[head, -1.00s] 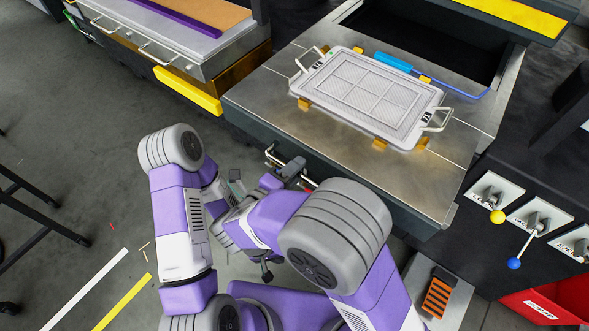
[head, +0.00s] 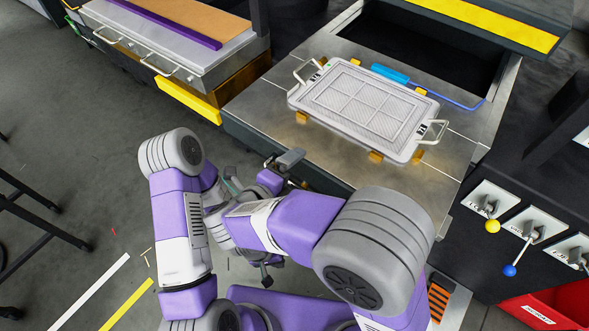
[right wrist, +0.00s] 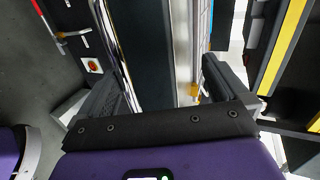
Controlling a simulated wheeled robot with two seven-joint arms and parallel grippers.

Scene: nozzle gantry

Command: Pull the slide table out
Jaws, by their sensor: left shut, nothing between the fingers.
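The slide table (head: 255,112) is a brushed metal slab with a dark front, in front of a dark opening. A pale meshed tray (head: 365,105) with two loop handles lies on it between orange blocks. My right gripper (head: 286,160) is at the table's front edge, over the front handle, which it mostly hides in the head view. In the right wrist view my right gripper (right wrist: 162,72) is open; a chrome bar (right wrist: 118,50) runs beside its left finger, contact unclear. My left gripper (head: 265,277) is shut and empty, low over the floor, away from the table.
A blue-handled tool (head: 390,74) lies behind the tray. A drawer unit (head: 160,50) with a yellow bar (head: 188,101) stands at left. Ball-ended levers (head: 492,226) and a red bin (head: 560,302) are at right. Floor is open at lower left.

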